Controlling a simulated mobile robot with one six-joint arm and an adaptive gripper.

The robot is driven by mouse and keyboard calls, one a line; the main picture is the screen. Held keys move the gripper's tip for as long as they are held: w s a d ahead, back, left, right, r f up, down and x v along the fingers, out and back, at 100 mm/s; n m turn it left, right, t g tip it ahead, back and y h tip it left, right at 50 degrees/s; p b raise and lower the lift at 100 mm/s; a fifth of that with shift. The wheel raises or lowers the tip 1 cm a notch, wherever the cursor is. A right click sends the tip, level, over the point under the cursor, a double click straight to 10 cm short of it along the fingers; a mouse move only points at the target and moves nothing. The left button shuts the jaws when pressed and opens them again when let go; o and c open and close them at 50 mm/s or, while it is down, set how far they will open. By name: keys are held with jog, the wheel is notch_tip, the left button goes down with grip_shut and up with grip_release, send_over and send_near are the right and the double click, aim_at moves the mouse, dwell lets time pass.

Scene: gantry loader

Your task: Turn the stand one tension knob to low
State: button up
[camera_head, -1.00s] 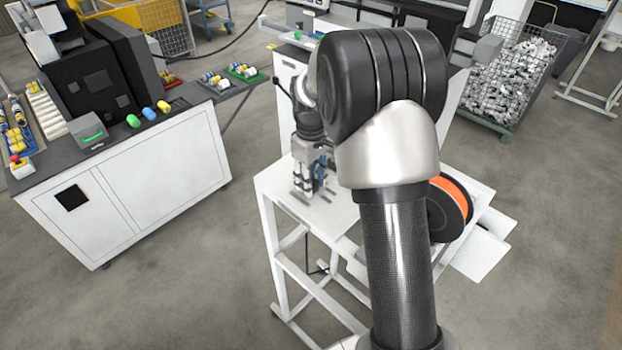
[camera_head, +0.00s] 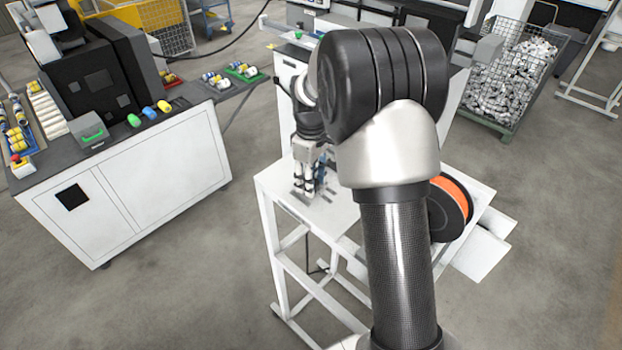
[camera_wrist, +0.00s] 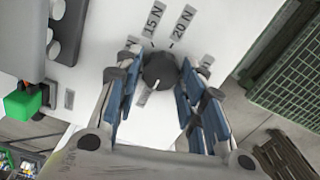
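The round dark tension knob (camera_wrist: 160,71) sits on a white panel (camera_wrist: 105,25) in the wrist view. Tick marks and labels surround it; 15 N (camera_wrist: 153,20) and 20 N (camera_wrist: 182,26) are readable, while labels to either side are partly hidden by the fingers. My gripper (camera_wrist: 160,80) is open, with blue-padded fingers on both sides of the knob; I see gaps, so it does not appear gripped. A small light mark shows at the knob's lower edge. In the head view my gripper (camera_head: 310,188) is low over the white stand (camera_head: 268,195); the knob is hidden there.
An orange spool (camera_head: 456,204) sits at the stand's right side. A white cabinet with a dark top (camera_head: 165,165) stands to the left. A wire bin of parts (camera_head: 505,85) stands behind. A green block (camera_wrist: 22,103) shows at the wrist view's left edge.

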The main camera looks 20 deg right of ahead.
jog(key=o, duration=0.3)
notch_tip(320, 180, up, 12)
dwell(0.7)
dwell(0.3)
jog(key=s+a+f+m+t+b, duration=0.1)
jog(key=s+a+m+b, duration=0.15)
jog(key=s+b, duration=0.35)
jog(key=s+a+f+m+t+b, duration=0.1)
jog(key=s+a+f+b, duration=0.1)
jog(key=s+a+b, duration=0.45)
jog(key=s+f+m+t+b, duration=0.1)
jog(key=s+f+b, duration=0.1)
jog(key=s+f, duration=0.2)
jog(key=s+a+f+m+b, duration=0.1)
jog(key=s+f+b, duration=0.2)
jog(key=s, duration=0.4)
jog(key=s+f+m+t+b, duration=0.1)
jog(key=s+f+b, duration=0.1)
jog(key=s+f, duration=0.3)
jog(key=shift+s+a+f+t, duration=0.2)
jog(key=shift+s+f+t, duration=0.1)
jog(key=shift+s+f, duration=0.05)
